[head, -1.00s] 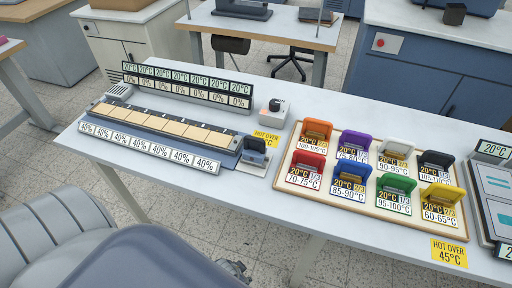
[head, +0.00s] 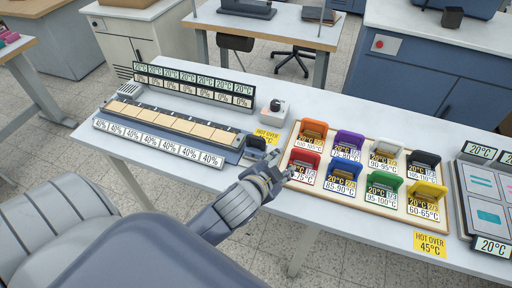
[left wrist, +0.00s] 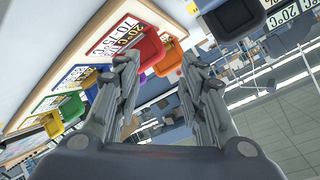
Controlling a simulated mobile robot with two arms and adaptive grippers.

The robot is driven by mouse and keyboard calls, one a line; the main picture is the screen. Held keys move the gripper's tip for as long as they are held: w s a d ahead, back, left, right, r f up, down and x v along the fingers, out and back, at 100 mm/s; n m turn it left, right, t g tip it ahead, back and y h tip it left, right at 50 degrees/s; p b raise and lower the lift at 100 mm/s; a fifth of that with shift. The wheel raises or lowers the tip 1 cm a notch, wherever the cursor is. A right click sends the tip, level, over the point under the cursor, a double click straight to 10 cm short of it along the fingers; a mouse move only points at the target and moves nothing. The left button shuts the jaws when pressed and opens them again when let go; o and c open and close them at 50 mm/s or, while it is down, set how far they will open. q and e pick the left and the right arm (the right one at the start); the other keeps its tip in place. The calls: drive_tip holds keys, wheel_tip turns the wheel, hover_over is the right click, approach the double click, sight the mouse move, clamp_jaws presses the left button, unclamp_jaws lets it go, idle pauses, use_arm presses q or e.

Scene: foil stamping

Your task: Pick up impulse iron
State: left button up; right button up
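A dark block-shaped tool (head: 255,143) sits at the right end of the long strip unit; I take it to be the impulse iron, though no label on it can be read. My left arm partly covers its stand. A dark shape at the top of the left wrist view (left wrist: 232,15) may be the same tool. My left gripper (head: 281,163) is in front of the red holder (head: 304,163), to the right of the dark tool. In the left wrist view its fingers (left wrist: 160,62) are apart with nothing between them. My right gripper is not in view.
A wooden-edged tray (head: 390,212) bears several coloured holders with temperature labels. The strip unit (head: 160,115) has rows of percent labels. A small white box with a black knob (head: 273,112) stands behind. A yellow "HOT OVER 45°C" card (head: 430,244) lies at the front edge.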

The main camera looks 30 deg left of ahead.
use_arm(q)
drive_tip(key=w+d+r+m+t+h, duration=0.45)
drive_tip(key=r+m, duration=0.25)
drive_tip(key=r, duration=0.3)
drive_tip(key=w+d+r+m+t+h, duration=0.35)
drive_tip(key=w+d+r+m, duration=0.2)
drive_tip(key=r, duration=0.45)
drive_tip(key=s+d+r+m+g+h, duration=0.35)
drive_tip(key=d+m+h, duration=0.4)
drive_tip(key=m, duration=0.45)
drive_tip(key=m+g+y, duration=1.5)
drive_tip(key=m+g, duration=0.2)
drive_tip(key=m, duration=0.4)
hover_over(256, 137)
drive_tip(key=shift+n+t+h, duration=0.25)
wheel_tip(256, 137, down, 14)
drive_tip(key=shift+a+f, duration=0.1)
drive_tip(key=shift+f, duration=0.1)
drive_tip(key=shift+a+f+p, duration=0.15)
drive_tip(key=shift+f+p, duration=0.2)
drive_tip(key=shift+p, duration=0.1)
wheel_tip(256, 137, down, 4)
drive_tip(key=shift+f+p, duration=0.25)
drive_tip(key=shift+p, duration=0.35)
wheel_tip(256, 137, down, 5)
drive_tip(key=p, duration=0.3)
drive_tip(key=shift+r, duration=0.2)
drive_tip(key=shift+w+f, duration=0.1)
drive_tip(key=shift+f, duration=0.3)
